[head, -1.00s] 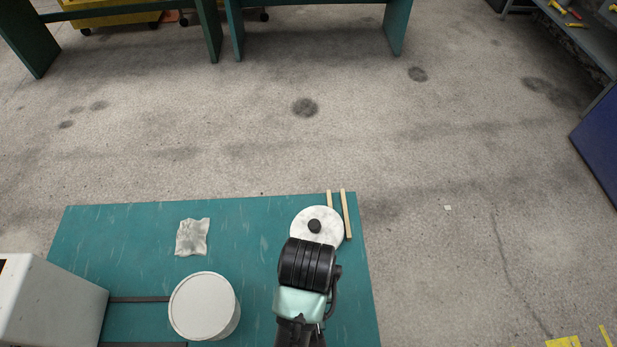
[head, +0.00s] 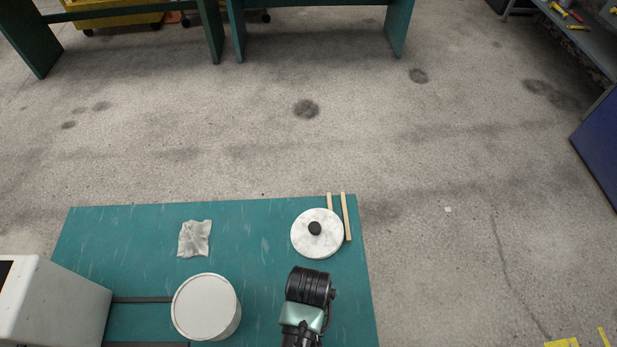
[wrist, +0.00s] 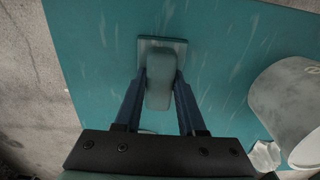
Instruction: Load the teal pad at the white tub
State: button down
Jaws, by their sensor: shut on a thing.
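The teal pad (wrist: 160,88) shows in the wrist view as a grey-teal upright block with a flat square plate at its far end. My gripper (wrist: 160,82) is shut on it, one blue finger on each side. I cannot tell whether the plate touches the table. In the head view my wrist (head: 308,290) hides the pad and the fingers. The white tub (head: 206,308) stands on the teal table, left of my wrist; its side also shows in the wrist view (wrist: 282,98) at right, apart from the pad.
A round white lid (head: 317,240) with a black knob lies beyond my wrist, beside two wooden strips (head: 346,216). A crumpled grey cloth (head: 195,239) lies behind the tub. A pale box (head: 50,302) stands at the left. The teal table (head: 262,222) is bare between cloth and lid.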

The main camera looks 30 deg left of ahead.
jog(key=shift+f, duration=0.1)
jog(key=shift+f, duration=0.15)
jog(key=c, duration=0.5)
grip_release()
jog(key=shift+b, duration=0.45)
notch_tip(320, 180, up, 13)
jog(key=shift+s, duration=0.25)
